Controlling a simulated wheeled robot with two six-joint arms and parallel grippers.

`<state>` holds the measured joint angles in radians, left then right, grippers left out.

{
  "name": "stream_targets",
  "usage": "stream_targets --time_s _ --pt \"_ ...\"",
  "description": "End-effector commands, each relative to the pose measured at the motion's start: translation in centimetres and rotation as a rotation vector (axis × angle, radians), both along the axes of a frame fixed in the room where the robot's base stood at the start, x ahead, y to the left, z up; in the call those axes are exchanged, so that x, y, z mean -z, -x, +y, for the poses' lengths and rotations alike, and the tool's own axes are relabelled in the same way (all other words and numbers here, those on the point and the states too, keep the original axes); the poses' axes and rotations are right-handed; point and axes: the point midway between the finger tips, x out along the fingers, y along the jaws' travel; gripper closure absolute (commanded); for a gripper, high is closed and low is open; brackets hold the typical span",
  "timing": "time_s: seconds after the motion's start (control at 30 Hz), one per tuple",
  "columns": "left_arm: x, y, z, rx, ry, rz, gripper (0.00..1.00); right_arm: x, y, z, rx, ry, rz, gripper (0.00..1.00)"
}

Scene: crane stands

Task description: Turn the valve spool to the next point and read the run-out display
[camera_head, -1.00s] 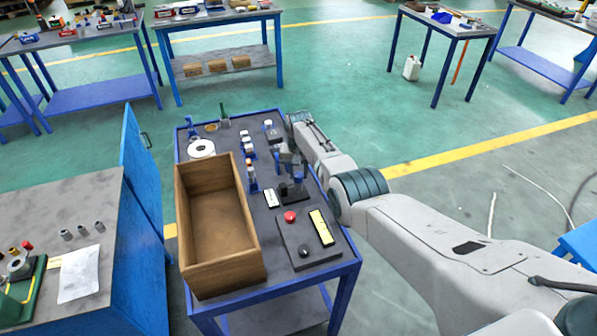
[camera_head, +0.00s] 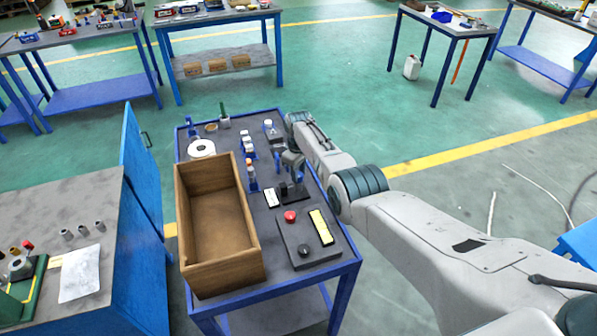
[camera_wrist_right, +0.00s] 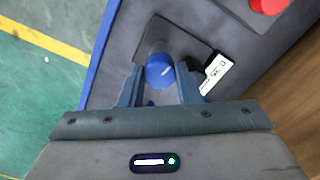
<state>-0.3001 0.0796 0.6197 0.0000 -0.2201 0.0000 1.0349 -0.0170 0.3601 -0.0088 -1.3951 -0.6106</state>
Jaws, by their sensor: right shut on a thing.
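In the right wrist view, the blue round-topped valve spool (camera_wrist_right: 157,68) stands on a dark plate (camera_wrist_right: 178,36). A short pale mark shows on its top. My right gripper (camera_wrist_right: 160,84) is shut on the spool, with one finger on each side. A small white display (camera_wrist_right: 216,75) with dark characters lies right beside it; it also shows in the head view (camera_head: 271,198). Its characters are too small to read surely. In the head view my right gripper (camera_head: 291,175) is over the cart's right side and hides most of the spool. My left gripper is not in view.
An open wooden box (camera_head: 257,243) fills the cart's left side. A dark panel with a red button (camera_head: 290,216) and a yellow-edged strip (camera_head: 321,227) is at the near right. A white roll (camera_head: 201,148) and small bottles stand farther back.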

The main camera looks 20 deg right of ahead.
Motion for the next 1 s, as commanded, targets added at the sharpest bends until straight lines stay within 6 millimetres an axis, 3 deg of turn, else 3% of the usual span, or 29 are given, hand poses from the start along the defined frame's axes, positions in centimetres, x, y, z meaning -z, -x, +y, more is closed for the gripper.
stream_targets --time_s 0.4,0.93,0.97,1.0 --pt "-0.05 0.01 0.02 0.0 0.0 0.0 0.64 -0.01 0.01 0.01 -0.173 0.0 0.0 0.93" --pt "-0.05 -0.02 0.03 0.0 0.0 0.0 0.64 0.0 -0.01 0.01 -0.194 0.0 0.0 0.93" --pt "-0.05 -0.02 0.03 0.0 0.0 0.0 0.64 0.0 -0.01 0.01 -0.193 0.0 0.0 0.64" --pt "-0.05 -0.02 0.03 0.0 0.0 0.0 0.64 0.0 0.0 0.01 -0.193 0.0 0.0 0.56"
